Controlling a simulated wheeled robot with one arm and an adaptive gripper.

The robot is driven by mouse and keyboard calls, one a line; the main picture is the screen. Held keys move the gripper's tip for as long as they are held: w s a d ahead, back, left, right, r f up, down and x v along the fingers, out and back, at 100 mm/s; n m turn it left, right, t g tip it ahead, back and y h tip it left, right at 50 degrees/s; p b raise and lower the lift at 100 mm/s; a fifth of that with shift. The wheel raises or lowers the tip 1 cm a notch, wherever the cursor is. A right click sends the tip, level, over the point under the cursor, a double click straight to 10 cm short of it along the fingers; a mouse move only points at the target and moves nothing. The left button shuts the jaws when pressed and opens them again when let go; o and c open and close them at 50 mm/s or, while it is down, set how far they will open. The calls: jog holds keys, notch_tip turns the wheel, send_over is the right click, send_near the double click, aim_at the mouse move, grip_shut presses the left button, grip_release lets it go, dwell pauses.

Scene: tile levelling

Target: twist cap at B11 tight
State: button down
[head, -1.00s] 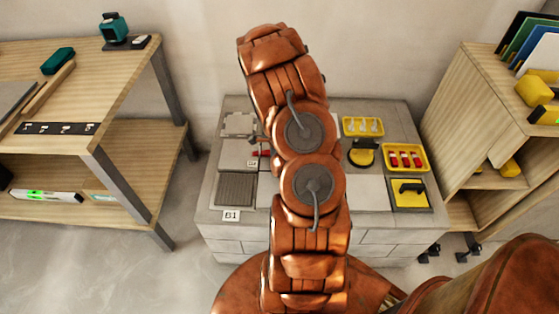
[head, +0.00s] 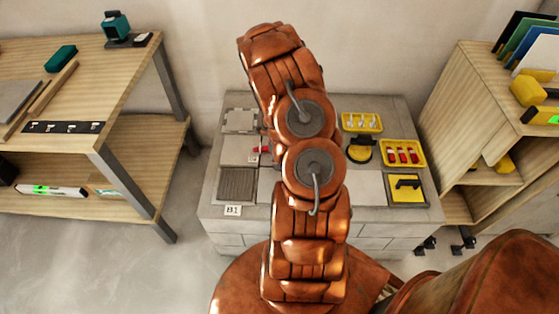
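My copper-coloured arm stretches over the middle of the grey block platform in the head view and hides much of its top. My gripper is hidden behind the arm, so its fingers do not show. A small red piece (head: 265,150), perhaps a cap, shows at the left edge of the arm, beside a pale tile (head: 238,150). Its label is too small to read. A white tag reading B1 (head: 233,211) sits at the platform's front left, below a dark ribbed tile (head: 237,185). I cannot make out a B11 label.
On the platform's right are a yellow tray (head: 425,163) with red caps, a yellow tray (head: 376,122) with pale pieces, a round yellow-and-black tool (head: 360,150) and a yellow trowel-like tool (head: 406,187). A wooden bench (head: 135,75) stands left, a wooden shelf (head: 445,130) right.

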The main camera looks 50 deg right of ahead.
jog(key=c, duration=0.8)
grip_release()
jog(key=shift+r, duration=0.15)
notch_tip(320, 180, up, 12)
jog(key=shift+f, duration=0.15)
dwell(0.7)
